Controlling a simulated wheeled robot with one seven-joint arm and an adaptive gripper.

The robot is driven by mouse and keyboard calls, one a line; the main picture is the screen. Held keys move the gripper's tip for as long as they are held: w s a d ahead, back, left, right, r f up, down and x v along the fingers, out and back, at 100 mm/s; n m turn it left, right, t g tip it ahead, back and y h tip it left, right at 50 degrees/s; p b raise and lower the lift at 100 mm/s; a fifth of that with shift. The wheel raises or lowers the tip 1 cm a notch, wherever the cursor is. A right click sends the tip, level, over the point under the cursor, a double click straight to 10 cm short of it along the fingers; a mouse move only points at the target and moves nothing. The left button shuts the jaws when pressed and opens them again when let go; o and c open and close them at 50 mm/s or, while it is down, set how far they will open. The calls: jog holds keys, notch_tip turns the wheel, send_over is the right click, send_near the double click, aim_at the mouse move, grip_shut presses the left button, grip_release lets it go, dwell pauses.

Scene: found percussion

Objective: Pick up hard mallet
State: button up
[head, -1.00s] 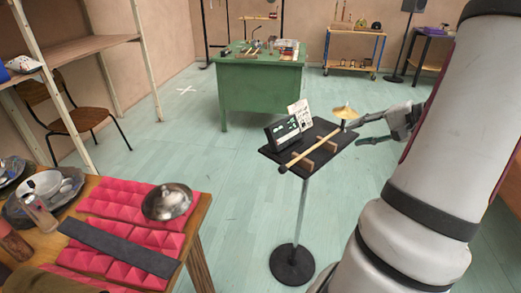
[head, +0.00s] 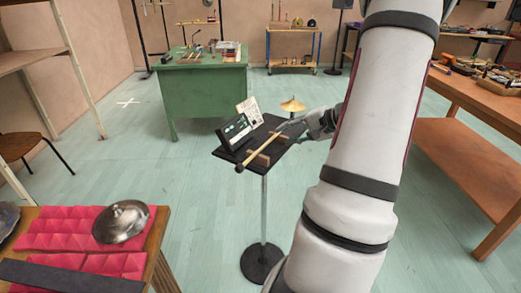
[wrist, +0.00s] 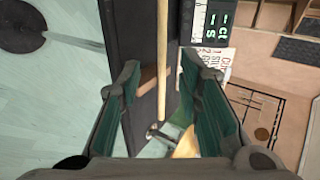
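The hard mallet (head: 262,149) has a long pale wooden shaft and a small dark head at its near left end. It lies across wooden rests (head: 259,159) on a black stand tray (head: 227,154). My gripper (head: 318,124) is at the tray's right side, by the far end of the shaft. In the wrist view my gripper (wrist: 160,75) is open, with a green-padded finger on each side of the shaft (wrist: 162,50) and apart from it. I cannot tell how far the shaft is from the fingers in depth. The mallet's head is outside the wrist view.
A black display device (head: 238,131) and a printed card (head: 249,111) stand along the tray's back left. A brass cymbal (head: 292,105) is just behind the tray. A table with red foam (head: 75,229) is at lower left, and a wooden bench (head: 487,105) at right.

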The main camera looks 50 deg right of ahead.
aim_at(274, 138)
jog(key=x, duration=0.4)
jog(key=shift+w, duration=0.3)
grip_shut()
